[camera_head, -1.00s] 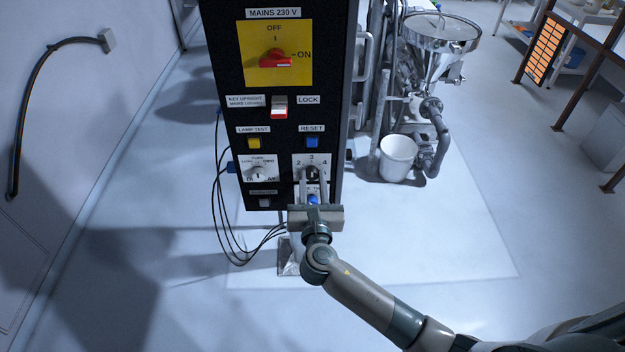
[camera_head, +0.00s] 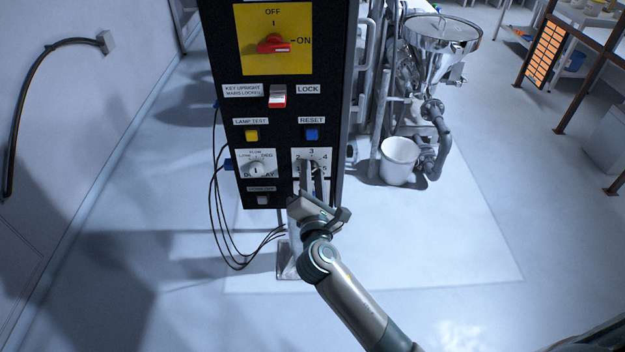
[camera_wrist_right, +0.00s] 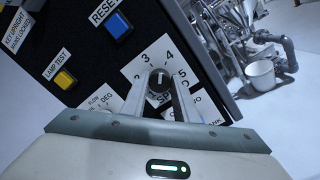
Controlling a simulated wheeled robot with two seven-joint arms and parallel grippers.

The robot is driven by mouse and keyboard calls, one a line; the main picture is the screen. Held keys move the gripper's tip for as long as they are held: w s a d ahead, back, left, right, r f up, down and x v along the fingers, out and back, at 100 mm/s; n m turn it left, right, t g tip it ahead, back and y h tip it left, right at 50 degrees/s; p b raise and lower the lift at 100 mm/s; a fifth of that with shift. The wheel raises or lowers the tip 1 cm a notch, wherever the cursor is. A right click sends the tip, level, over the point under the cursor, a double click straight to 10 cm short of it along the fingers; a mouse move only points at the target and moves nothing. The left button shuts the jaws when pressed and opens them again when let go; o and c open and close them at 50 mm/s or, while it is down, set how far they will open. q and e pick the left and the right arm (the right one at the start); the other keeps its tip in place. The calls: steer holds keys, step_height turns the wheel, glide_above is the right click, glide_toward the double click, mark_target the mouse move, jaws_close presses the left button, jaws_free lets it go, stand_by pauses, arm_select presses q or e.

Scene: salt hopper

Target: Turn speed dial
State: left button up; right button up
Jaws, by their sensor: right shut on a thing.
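The speed dial is a dark knob on a white numbered plate (camera_head: 324,155) low on the right of the black control panel (camera_head: 292,110). In the right wrist view the knob (camera_wrist_right: 160,80) sits between the two fingers, with a light mark and the numbers 2 to 5 around it. My right gripper (camera_head: 312,175) is shut on the knob, its body tilted relative to the panel. It also shows in the right wrist view (camera_wrist_right: 158,90). The fingers hide part of the plate's lettering. My left gripper is not in view.
Nearby are a blue reset button (camera_head: 312,134), a yellow lamp test button (camera_head: 251,135), a second dial (camera_head: 256,170) to the left and a red main switch (camera_head: 273,44) above. Black cables (camera_head: 215,200) hang on the left. A white bucket (camera_head: 398,160) stands at right.

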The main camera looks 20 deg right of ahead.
steer(key=shift+m+b, duration=0.75)
steer(key=shift+m, duration=0.85)
steer(key=o, duration=1.1)
steer(key=shift+c, duration=0.2)
steer(key=b+v, duration=0.5)
steer(key=v, duration=1.2)
steer(key=shift+s, duration=0.2)
